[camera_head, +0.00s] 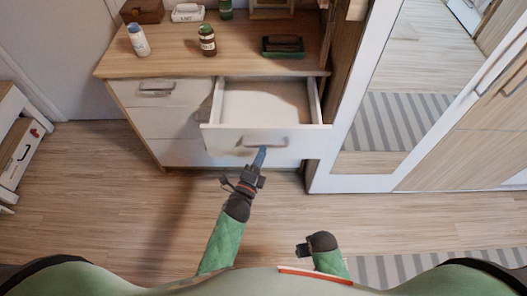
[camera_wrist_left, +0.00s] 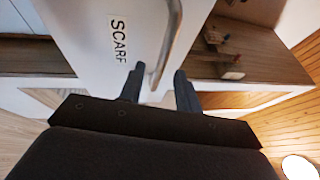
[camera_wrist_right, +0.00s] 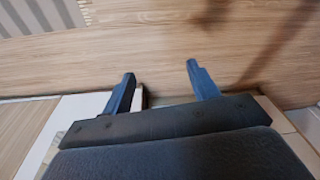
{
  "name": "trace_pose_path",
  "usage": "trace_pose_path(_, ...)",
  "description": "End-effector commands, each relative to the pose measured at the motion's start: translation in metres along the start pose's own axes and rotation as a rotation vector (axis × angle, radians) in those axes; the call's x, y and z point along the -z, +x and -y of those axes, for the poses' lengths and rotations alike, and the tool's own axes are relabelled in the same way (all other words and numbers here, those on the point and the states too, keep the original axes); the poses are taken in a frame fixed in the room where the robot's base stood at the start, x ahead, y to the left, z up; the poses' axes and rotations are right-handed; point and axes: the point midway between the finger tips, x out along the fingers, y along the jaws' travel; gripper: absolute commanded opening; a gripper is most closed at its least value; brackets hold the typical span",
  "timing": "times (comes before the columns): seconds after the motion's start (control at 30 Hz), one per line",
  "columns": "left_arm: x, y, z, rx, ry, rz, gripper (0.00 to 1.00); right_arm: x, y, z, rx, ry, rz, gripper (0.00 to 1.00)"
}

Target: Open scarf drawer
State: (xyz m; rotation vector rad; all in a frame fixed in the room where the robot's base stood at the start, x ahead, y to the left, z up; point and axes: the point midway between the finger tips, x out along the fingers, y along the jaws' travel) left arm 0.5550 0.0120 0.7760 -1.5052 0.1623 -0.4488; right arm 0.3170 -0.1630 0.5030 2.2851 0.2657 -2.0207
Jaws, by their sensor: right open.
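The scarf drawer (camera_head: 265,140) is pulled partway out of the wooden-topped dresser and its inside looks empty. Its front bears a SCARF label (camera_wrist_left: 119,40) in the left wrist view. My left gripper (camera_head: 260,157) is at the drawer's handle (camera_head: 266,143). In the left wrist view, the metal handle (camera_wrist_left: 170,40) runs between the two fingers (camera_wrist_left: 159,75), which stand apart with visible gaps beside it. My right gripper (camera_wrist_right: 160,75) is open and empty over the wooden floor, low and away from the drawer.
The dresser top (camera_head: 180,64) holds a bottle (camera_head: 138,40), a dark jar (camera_head: 207,40) and a green tray (camera_head: 283,47). A closed drawer (camera_head: 158,90) is at left. A mirrored wardrobe door (camera_head: 400,90) stands close on the right. The floor (camera_head: 110,200) in front is clear.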

Motion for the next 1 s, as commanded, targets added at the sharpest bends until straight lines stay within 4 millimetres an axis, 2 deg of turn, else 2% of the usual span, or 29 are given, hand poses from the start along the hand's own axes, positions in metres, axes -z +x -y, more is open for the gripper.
trace_pose_path(0.2, 0.000, -0.030, -0.003, -0.002, 0.000, 0.000, 0.33, 0.011, -0.036, 0.005, 0.006, 0.000, -0.008, 0.59)
trace_pose_path(0.4, 0.000, -0.046, -0.002, -0.001, 0.000, 0.001, 0.33, 0.015, -0.061, 0.007, 0.009, 0.000, -0.009, 0.59)
trace_pose_path(0.6, 0.000, -0.052, -0.001, 0.000, 0.000, 0.001, 0.33, 0.016, -0.070, 0.008, 0.011, 0.000, -0.008, 0.59)
trace_pose_path(1.0, 0.000, -0.052, 0.000, 0.000, 0.000, 0.001, 0.33, 0.017, -0.070, 0.008, 0.011, 0.000, -0.008, 0.59)
